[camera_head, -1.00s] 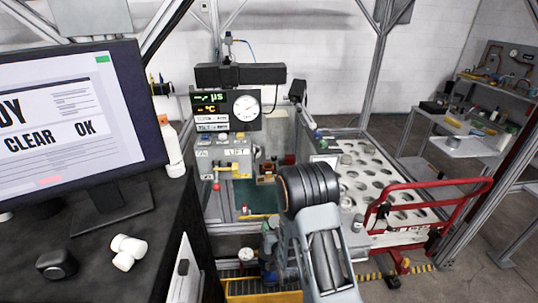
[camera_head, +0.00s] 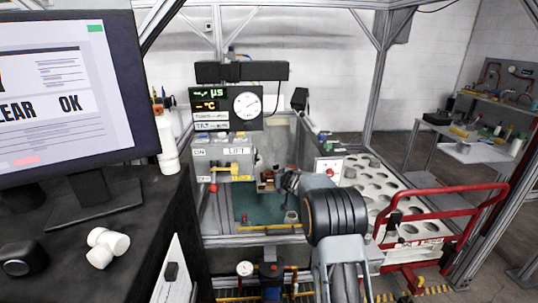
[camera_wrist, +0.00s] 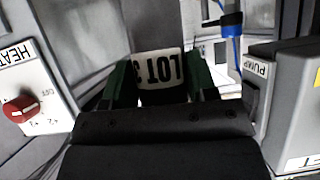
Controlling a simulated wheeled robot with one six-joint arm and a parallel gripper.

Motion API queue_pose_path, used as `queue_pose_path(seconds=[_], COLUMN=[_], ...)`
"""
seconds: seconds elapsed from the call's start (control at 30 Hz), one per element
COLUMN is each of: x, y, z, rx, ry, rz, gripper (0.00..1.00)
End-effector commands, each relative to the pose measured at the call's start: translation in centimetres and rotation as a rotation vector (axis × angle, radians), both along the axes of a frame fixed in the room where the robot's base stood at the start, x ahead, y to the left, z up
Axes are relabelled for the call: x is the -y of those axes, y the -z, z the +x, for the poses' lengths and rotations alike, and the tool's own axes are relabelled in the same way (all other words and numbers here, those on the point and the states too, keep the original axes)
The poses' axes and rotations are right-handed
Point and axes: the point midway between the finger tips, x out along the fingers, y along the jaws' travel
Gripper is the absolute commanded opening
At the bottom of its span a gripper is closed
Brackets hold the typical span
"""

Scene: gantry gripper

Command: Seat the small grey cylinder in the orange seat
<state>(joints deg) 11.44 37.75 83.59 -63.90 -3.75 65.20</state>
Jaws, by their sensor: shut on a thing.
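In the wrist view my gripper (camera_wrist: 160,85) has its two green fingers closed on a pale thing with a white "LOT 3" label (camera_wrist: 162,66). It looks like the small grey cylinder; its lower part is hidden by the gripper body. In the head view my gripper (camera_head: 286,182) is over the bench bay, partly hidden by my wrist. An orange-brown block (camera_head: 265,182), perhaps the orange seat, is just left of it at the back of the green floor (camera_head: 255,210). I cannot tell whether they touch.
A small grey round thing (camera_head: 291,217) stands on the green floor. A grey control box (camera_head: 233,165) with a yellow handle is left of the bay. A white tray with round holes (camera_head: 378,183) and a red rail (camera_head: 470,228) lie right. A monitor (camera_head: 70,90) stands left.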

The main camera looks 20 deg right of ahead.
Motion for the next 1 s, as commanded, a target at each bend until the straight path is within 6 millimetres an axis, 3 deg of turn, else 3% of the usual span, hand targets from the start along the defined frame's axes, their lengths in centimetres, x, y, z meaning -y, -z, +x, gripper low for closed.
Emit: queue_pose_path(seconds=[0.5,1.0], x=[2.0,2.0], y=[1.2,1.3], z=[-1.4,-1.5], rx=[-0.081,-0.128], ry=[0.124,0.134], rz=[-0.012,-0.021], gripper=[0.08,0.08])
